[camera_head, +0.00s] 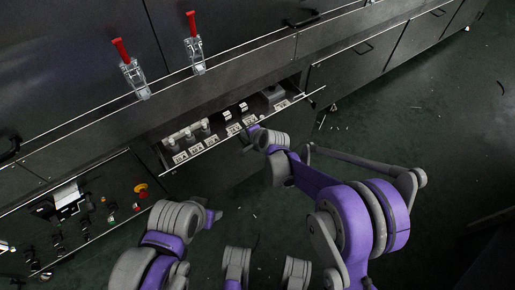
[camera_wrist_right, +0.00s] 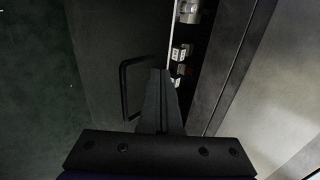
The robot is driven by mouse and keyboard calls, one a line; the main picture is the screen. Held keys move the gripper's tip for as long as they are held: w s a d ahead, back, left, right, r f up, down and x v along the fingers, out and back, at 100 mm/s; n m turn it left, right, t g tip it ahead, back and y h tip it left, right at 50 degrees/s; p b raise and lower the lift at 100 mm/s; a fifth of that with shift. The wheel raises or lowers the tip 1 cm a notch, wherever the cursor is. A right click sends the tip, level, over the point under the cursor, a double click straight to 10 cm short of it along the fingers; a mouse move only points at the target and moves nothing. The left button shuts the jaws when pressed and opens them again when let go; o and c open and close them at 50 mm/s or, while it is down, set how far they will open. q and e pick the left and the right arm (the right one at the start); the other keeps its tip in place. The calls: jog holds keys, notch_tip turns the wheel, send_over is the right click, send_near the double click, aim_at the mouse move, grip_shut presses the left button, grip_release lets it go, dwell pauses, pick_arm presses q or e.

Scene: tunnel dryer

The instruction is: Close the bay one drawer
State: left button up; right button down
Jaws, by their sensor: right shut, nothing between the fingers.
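One drawer (camera_head: 225,168) stands pulled out of the dark machine in the head view, its top open and small parts showing inside. I take it as the bay one drawer; no readable label shows. My right gripper (camera_head: 252,129) is at the drawer's front edge. In the right wrist view the right gripper (camera_wrist_right: 160,74) is shut and empty, close beside the drawer's black bar handle (camera_wrist_right: 125,88). I cannot tell whether they touch.
A control panel (camera_head: 95,215) with a red emergency button (camera_head: 141,188) is left of the drawer. Two red-handled toggle clamps (camera_head: 131,75) stand on the ledge above. Closed drawers (camera_head: 355,70) continue to the right.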

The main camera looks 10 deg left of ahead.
jog(key=w+a, duration=0.6)
jog(key=shift+w+a, duration=0.35)
jog(key=shift+w, duration=0.05)
